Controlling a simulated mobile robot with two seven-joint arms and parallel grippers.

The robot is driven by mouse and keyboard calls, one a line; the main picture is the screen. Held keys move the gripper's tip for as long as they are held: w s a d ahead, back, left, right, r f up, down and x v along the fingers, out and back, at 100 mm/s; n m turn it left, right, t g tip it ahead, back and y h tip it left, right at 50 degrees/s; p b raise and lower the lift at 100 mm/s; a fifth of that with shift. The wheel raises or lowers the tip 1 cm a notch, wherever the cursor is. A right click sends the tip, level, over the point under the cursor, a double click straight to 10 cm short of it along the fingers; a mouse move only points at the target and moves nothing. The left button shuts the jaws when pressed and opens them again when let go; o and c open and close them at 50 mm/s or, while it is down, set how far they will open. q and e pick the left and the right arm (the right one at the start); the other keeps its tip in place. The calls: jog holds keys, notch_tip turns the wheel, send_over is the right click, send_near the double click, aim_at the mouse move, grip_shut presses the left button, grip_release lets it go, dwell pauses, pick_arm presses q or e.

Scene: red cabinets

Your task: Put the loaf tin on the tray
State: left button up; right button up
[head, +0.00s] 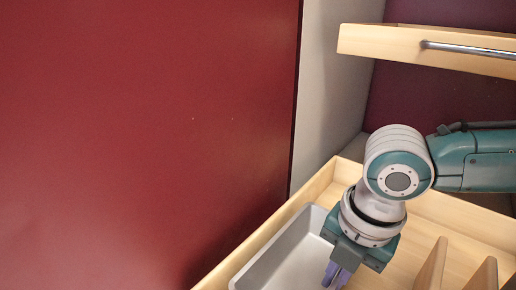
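The loaf tin (270,258), a grey metal box with a rounded rim, lies in an open wooden drawer (245,247) at the bottom of the head view. Its near end is cut off by the picture's edge. My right gripper (337,275) comes in from the right and points down at the tin's right side. Its purple fingers look close together, but I cannot tell whether they grip the tin's wall. My arm hides the tin's right part. I cannot make out a tray. My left gripper is not in view.
Wooden dividers (431,265) stand in the drawer to the right of my gripper. A second wooden drawer front with a metal bar handle (470,49) juts out above my arm. A large dark red panel (140,130) fills the left side.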

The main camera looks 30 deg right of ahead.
jog(key=o, duration=0.5)
jog(key=shift+r, duration=0.1)
jog(key=r+p, duration=0.6)
jog(key=s+r+p, duration=0.1)
jog(key=r+p, duration=0.2)
jog(key=shift+d+r, duration=0.25)
jog(key=shift+r, duration=0.15)
